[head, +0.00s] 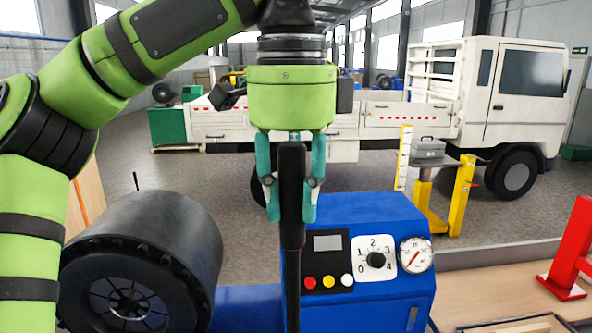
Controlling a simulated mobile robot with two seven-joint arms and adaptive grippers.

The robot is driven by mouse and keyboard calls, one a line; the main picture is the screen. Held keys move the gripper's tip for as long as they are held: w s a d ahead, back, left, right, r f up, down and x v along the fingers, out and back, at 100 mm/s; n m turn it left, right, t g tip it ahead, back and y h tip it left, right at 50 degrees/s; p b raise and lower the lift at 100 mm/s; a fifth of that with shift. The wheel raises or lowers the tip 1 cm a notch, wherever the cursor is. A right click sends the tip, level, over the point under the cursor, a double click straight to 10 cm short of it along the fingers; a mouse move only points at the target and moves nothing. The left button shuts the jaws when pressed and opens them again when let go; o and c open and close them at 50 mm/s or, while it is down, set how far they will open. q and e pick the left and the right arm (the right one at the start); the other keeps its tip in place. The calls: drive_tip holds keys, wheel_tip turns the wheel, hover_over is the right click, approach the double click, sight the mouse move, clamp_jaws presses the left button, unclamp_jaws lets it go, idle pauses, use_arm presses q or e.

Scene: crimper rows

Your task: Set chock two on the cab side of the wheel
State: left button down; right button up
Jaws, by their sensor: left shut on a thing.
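My left gripper (291,207) hangs down in the middle of the head view. Its teal fingers are shut on an upright black bar (291,262), which runs down past the lower edge. I cannot tell whether this bar belongs to a chock. The white truck (390,113) stands across the back, with its cab (524,92) at the right. Its front wheel (515,175) is under the cab. A rear wheel (256,186) is mostly hidden behind my gripper. I make out no chock at either wheel. My right gripper is not in view.
A blue machine (372,218) with a dial, buttons and gauge stands close behind the bar. A large black roller (150,240) is at the lower left. A yellow stand (464,195) carries a grey toolbox (428,147). A red frame (572,255) stands on the bench, right.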

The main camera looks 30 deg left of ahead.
use_arm(q)
drive_tip(key=shift+w+a+f, duration=0.1)
drive_tip(key=shift+a+f, duration=0.1)
drive_tip(key=shift+f, duration=0.5)
drive_tip(key=shift+d, duration=0.15)
drive_tip(key=c, duration=1)
unclamp_jaws()
drive_tip(key=shift+f, duration=0.15)
